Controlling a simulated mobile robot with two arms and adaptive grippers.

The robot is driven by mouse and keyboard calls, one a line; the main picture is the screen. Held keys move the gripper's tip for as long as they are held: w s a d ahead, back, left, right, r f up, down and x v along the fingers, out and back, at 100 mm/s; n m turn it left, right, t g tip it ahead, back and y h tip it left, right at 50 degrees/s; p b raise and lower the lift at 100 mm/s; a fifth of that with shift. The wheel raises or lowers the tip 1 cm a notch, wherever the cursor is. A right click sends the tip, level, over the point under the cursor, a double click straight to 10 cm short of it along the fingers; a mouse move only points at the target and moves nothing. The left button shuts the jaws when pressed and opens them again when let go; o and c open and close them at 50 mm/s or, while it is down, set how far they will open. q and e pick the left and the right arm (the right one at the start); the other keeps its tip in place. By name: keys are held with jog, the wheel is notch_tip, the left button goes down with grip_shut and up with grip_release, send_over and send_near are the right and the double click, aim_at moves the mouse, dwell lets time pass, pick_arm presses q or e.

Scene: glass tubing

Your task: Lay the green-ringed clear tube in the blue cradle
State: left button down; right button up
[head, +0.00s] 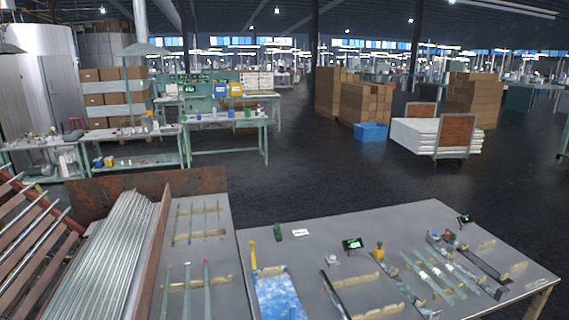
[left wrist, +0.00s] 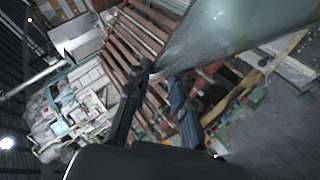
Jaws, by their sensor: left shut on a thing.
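My left gripper (left wrist: 165,80) is in the left wrist view, its two dark fingers closed at the near end of a clear greyish tube (left wrist: 225,35). The tube runs from the fingertips up to the right, very close to the camera. No green ring shows on its visible part. Neither gripper shows in the head view. I cannot clearly pick out a blue cradle; dark rail-like holders stand on the right of the table, one with a small blue part (head: 435,234) at its far end.
The grey table (head: 320,228) carries a blue-and-white mat (head: 275,295), clear tubes (head: 440,278) at the right and small dark displays (head: 352,244). More tubes (head: 187,285) lie on a left panel, beside a rack of long rods (head: 105,250). The table's back-middle is mostly clear.

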pick_arm(q)
jog(key=w+d+r+m+t+h, duration=0.1)
jog(key=w+d+r+m+h, duration=0.2)
jog(key=d, duration=1)
jog(key=w+d+r+m+t+h, duration=0.1)
jog(key=w+d+m+t+h, duration=0.3)
jog(key=d, duration=1)
jog(key=s+d+r+m+g, duration=0.15)
jog(key=s+d+r, duration=0.25)
jog(key=d+r, duration=1.05)
notch_tip(320, 180, down, 11)
jog(key=d+b, duration=0.1)
jog(key=b, duration=0.8)
jog(key=shift+s+d+g+h+b, duration=0.15)
jog(key=shift+d+g+h+b, duration=0.15)
jog(key=shift+g+h, duration=0.1)
jog(key=shift+a+r, duration=0.1)
